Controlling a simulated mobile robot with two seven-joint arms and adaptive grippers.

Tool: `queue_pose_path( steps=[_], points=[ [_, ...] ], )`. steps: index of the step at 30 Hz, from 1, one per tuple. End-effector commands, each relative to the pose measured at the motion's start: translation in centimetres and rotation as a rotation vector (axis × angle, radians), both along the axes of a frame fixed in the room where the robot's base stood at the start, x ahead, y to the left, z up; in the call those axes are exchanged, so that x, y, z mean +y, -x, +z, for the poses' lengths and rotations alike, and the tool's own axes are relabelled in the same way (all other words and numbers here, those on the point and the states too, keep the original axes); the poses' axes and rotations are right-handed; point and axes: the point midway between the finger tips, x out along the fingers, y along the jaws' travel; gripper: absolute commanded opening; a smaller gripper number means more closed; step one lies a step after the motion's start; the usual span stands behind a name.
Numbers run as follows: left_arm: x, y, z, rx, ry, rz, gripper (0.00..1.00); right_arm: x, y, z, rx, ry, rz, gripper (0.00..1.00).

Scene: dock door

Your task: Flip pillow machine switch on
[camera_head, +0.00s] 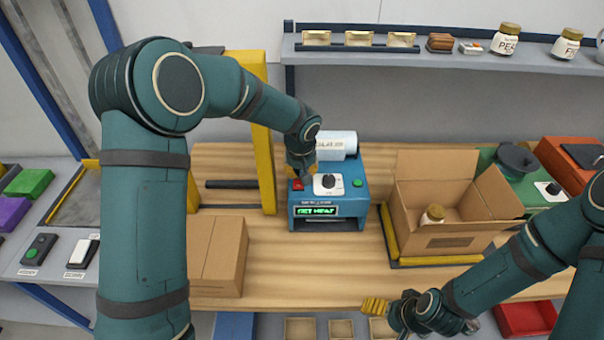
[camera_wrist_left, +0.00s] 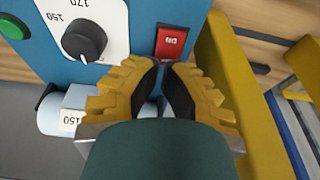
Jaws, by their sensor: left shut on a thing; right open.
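The pillow machine is a blue box (camera_head: 300,222) on the wooden table, with a lit green display (camera_head: 316,211), a black dial (camera_head: 329,181) on a white plate and a green button (camera_head: 357,183). Its red switch (camera_head: 297,185) is at the top left; in the left wrist view the red switch (camera_wrist_left: 171,42) lies just beyond my fingertips. My left gripper (camera_wrist_left: 165,66) is shut at the switch's near edge; its fingertips hide where they touch. My right gripper (camera_head: 377,306) is open and empty, low over the table's front edge.
A white roll (camera_head: 337,144) sits behind the machine. A yellow frame (camera_head: 262,150) stands close to its left. An open cardboard box (camera_head: 450,222) with a jar (camera_head: 432,214) is to the right, a closed carton (camera_head: 216,255) to the left. A shelf (camera_head: 440,52) runs above.

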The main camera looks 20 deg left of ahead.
Motion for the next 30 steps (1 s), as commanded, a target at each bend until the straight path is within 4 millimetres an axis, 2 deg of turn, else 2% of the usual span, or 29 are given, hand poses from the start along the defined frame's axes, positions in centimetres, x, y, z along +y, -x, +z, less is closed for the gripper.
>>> queue_pose_path(
  steps=[1, 3, 6, 15, 21, 30],
  points=[
    [0.2, -0.1, 1.6, -0.003, 0.000, 0.001, 0.00, 0.0, 0.0, 1.0, 0.000, -0.001, -0.001, 0.85],
    [0.5, -0.1, 3.2, -0.005, 0.001, 0.001, 0.00, -0.1, 0.0, 1.9, 0.000, -0.002, -0.001, 0.85],
    [0.0, 1.1, 4.7, -0.007, 0.002, -0.002, 0.00, -0.1, 0.0, 1.0, 0.000, -0.002, -0.001, 0.85],
    [-0.7, 3.5, 9.5, -0.005, 0.002, -0.001, 0.00, 0.0, 0.0, 0.6, -0.001, -0.001, 0.000, 0.85],
    [-0.9, 4.3, 10.9, -0.002, 0.001, 0.000, 0.00, 0.0, 0.0, 0.6, -0.001, -0.001, 0.000, 0.85],
    [-0.9, 4.4, 11.0, -0.001, 0.001, 0.000, 0.00, 0.0, 0.0, 0.6, -0.001, -0.001, 0.000, 0.85]
  ],
)
